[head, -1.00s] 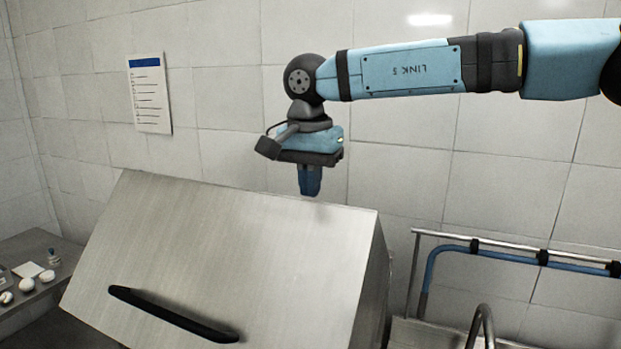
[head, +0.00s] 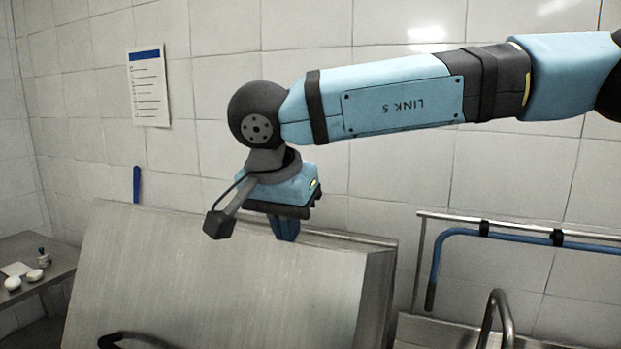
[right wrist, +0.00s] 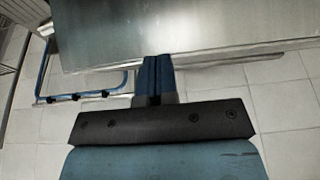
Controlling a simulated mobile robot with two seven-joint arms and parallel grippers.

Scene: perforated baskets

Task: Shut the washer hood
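The washer hood (head: 225,285) is a brushed-metal box, tilted, filling the lower middle of the head view. Its black handle (head: 135,340) shows at the bottom edge, partly cut off. My right gripper (head: 285,238) points down at the hood's top edge, fingers together with nothing between them. In the right wrist view the blue fingers (right wrist: 157,70) overlap the metal hood (right wrist: 200,25); I cannot tell whether they touch it. The hood hides the washer below. My left gripper is not in view.
A side table (head: 45,262) with small white items stands at the left. A blue-and-metal rail (head: 520,235) and a curved metal tube (head: 492,315) are at the right. A narrow blue piece (head: 137,185) shows above the hood's left. A tiled wall (head: 400,165) closes the back.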

